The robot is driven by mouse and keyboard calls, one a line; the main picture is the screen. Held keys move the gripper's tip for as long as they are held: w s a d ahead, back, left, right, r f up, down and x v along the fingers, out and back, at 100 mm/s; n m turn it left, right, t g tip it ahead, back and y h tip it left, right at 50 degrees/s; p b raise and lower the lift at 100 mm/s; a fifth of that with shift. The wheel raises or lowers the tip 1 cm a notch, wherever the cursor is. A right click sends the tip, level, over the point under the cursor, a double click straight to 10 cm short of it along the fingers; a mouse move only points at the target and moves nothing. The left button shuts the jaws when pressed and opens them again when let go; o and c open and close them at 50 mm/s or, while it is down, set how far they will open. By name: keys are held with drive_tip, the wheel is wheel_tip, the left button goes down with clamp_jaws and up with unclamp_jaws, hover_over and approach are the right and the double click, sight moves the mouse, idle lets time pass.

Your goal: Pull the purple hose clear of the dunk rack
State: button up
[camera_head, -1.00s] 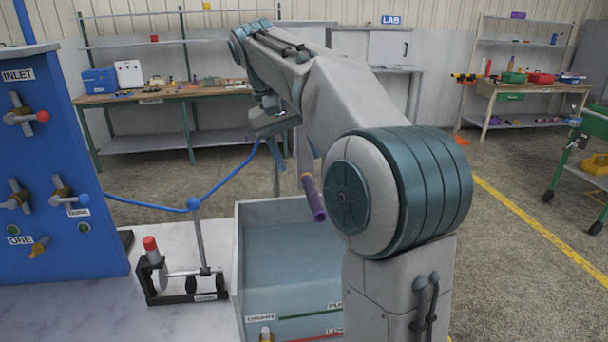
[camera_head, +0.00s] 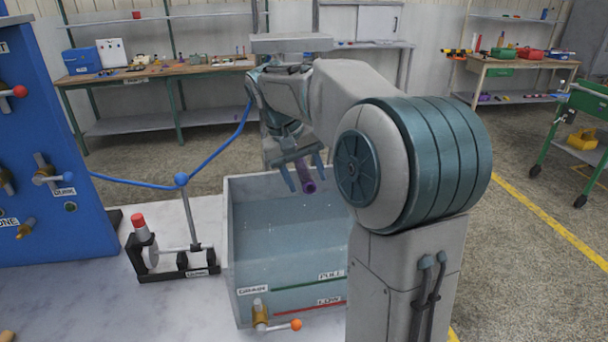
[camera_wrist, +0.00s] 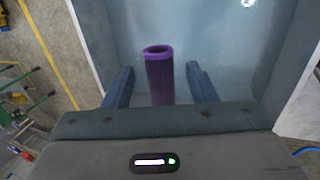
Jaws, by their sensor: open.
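The purple hose (camera_head: 305,176) shows its free end over the open water tank (camera_head: 255,278). My gripper (camera_head: 306,184) is open above the tank, pointing down, with a blue finger on each side of the hose. In the wrist view the hose (camera_wrist: 159,78) stands between the two spread fingers, with clear gaps on both sides. The hose's upper part is hidden by my gripper and arm. I cannot tell where a dunk rack holds it.
A blue panel (camera_head: 45,150) with valve handles stands at left. A blue hose (camera_head: 135,183) runs from it past a blue ball (camera_head: 181,179) up behind my arm. A black stand (camera_head: 175,262) with a red-topped post sits left of the tank. Workbenches stand farther back.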

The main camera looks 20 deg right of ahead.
drive_tip(key=c, duration=1.1)
drive_tip(key=shift+s+a, duration=0.15)
drive_tip(key=shift+s, duration=0.6)
drive_tip(key=shift+s+a+b, duration=0.25)
drive_tip(key=shift+s+b, duration=0.25)
drive_tip(key=shift+s, duration=0.65)
drive_tip(key=shift+s+a+b, duration=0.2)
drive_tip(key=shift+s+b, duration=0.3)
drive_tip(key=shift+s, duration=0.65)
drive_tip(key=shift+r, duration=0.1)
drive_tip(key=shift+s+a+r+p, duration=0.15)
drive_tip(key=shift+s+r+p, duration=0.3)
drive_tip(key=shift+s+r, duration=0.3)
drive_tip(key=shift+s+a+r+p, duration=0.15)
drive_tip(key=shift+s+r+p, duration=0.3)
drive_tip(key=shift+s+r, duration=0.25)
